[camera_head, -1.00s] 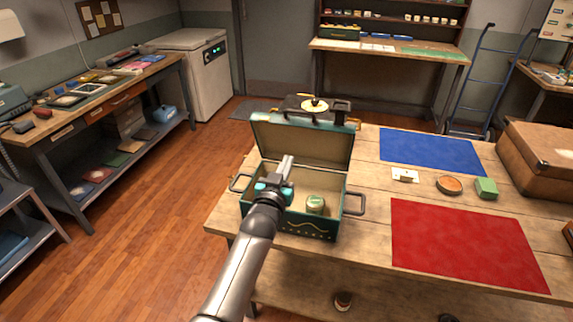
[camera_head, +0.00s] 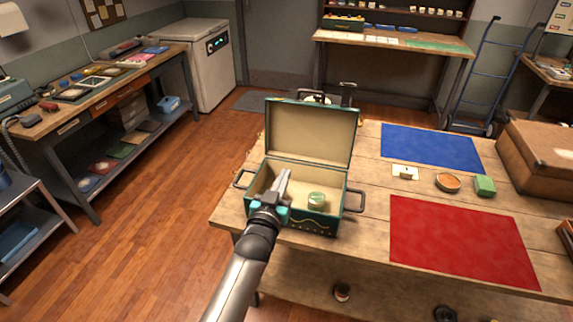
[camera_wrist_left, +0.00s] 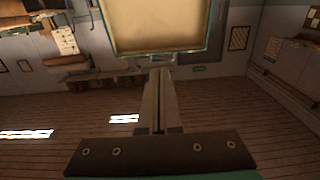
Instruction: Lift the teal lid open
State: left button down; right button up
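The teal case stands on the wooden table, its front wall (camera_head: 312,226) toward me. Its lid (camera_head: 310,133) stands up, open, with the cream lining facing me. A small jar with a green top (camera_head: 317,200) sits inside at the right. My left gripper (camera_head: 286,173) is over the case's left part, fingers together with nothing visible between them. In the left wrist view the shut fingers (camera_wrist_left: 160,72) point toward the lid's teal-edged lining (camera_wrist_left: 155,22); I cannot tell whether they touch it. My right gripper is not in view.
On the table to the right lie a blue mat (camera_head: 430,147), a red mat (camera_head: 460,240), a round orange-topped tin (camera_head: 448,182), a green block (camera_head: 484,186) and a brown case (camera_head: 540,160). A dark object with a gold part behind the lid is mostly hidden.

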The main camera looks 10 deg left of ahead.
pick_arm(q)
jog(key=s+p, duration=0.3)
jog(key=s, duration=0.2)
jog(key=shift+s, duration=0.35)
jog(key=s+f+g+b, duration=0.3)
jog(key=s+f, duration=0.3)
jog(key=f, duration=0.6)
jog(key=s+f+m+g+b, duration=0.1)
jog(key=s+f+g+b, duration=0.35)
jog(key=f, duration=0.75)
jog(key=s+f+g+b, duration=0.2)
jog(key=s+f, duration=0.6)
jog(key=f, duration=0.4)
jog(key=s+a+f+g+b, duration=0.1)
jog(key=s+f+g+b, duration=0.1)
jog(key=s+f, duration=0.4)
jog(key=s+a+f+g+b, duration=0.2)
jog(key=s+f, duration=0.4)
jog(key=s, duration=0.6)
jog(key=s+a+f+m+g+b, duration=0.1)
jog(key=s+f+g+b, duration=0.1)
jog(key=s+f, duration=0.4)
jog(key=s+g, duration=0.1)
jog(key=s, duration=0.3)
jog(key=shift+a+f+b, duration=0.25)
jog(key=shift+b, duration=0.05)
jog(key=shift+w+g, duration=0.1)
jog(key=shift+g, duration=0.15)
